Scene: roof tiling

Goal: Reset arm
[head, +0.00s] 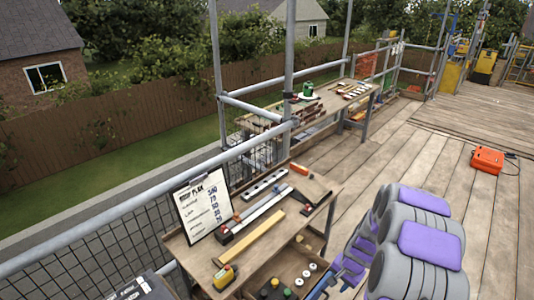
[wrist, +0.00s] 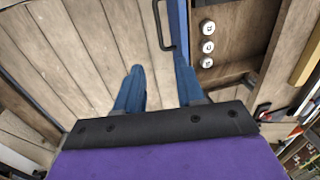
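My gripper (wrist: 160,82) shows in the wrist view as two blue fingers set apart, with bare deck planks between them. It is open and holds nothing that I can see. It points down over the wooden deck (wrist: 75,45), just left of a blue bar with a black handle (wrist: 162,25); whether the right finger touches the bar I cannot tell. In the head view my purple and grey arm fills the lower right, and the gripper is low beside the workbench (head: 275,222), its fingertips not clearly visible.
The workbench holds a clipboard (head: 203,207), a yellow strip (head: 250,240) and tools. A lower tray has several small items, including white rolls (wrist: 208,46). A second bench (head: 325,105) stands farther along the scaffold rail. An orange case (head: 487,160) sits on the open deck at right.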

